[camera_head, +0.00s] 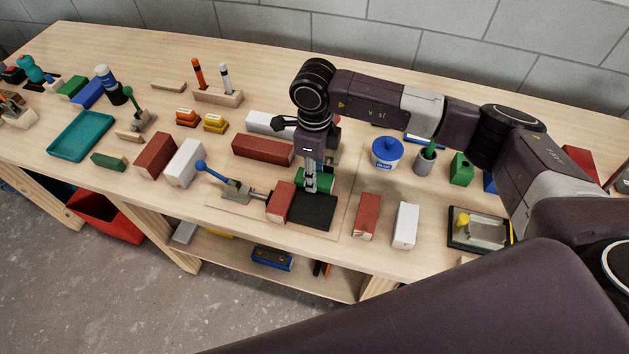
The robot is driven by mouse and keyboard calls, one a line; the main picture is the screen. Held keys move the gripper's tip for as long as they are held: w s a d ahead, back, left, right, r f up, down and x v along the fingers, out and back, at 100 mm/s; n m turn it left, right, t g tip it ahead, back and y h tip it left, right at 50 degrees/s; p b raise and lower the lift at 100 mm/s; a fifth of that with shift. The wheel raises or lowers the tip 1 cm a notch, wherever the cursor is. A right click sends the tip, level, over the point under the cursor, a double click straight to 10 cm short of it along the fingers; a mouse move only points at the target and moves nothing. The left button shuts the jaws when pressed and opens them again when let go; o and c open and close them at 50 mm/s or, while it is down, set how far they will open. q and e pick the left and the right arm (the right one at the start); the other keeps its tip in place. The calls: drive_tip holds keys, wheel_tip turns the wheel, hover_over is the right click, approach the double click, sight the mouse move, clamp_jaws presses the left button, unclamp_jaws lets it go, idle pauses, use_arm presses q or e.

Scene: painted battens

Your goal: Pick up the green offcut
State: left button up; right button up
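A green offcut (326,183) lies beside the black pad near the middle of the bench, partly hidden by my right gripper. My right gripper (311,188) points straight down at it, its fingers in front of or around the green piece. I cannot tell whether the fingers are apart or closed on it. Other green pieces are in view: a small green block (108,161) at the left front and a green block (461,169) at the right. My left gripper is not in view.
A red block (280,203) stands left of the black pad (312,214), at the toggle clamp with a blue handle (201,167). A long red batten (262,150) lies behind. Red (367,217) and white (405,226) blocks stand to the right, a blue-lidded pot (386,153) behind them.

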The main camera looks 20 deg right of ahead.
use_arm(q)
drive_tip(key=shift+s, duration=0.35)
use_arm(e)
drive_tip(key=c, duration=0.4)
drive_tip(key=shift+o, duration=0.2)
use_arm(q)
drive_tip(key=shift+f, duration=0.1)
use_arm(e)
drive_tip(key=shift+r, duration=0.15)
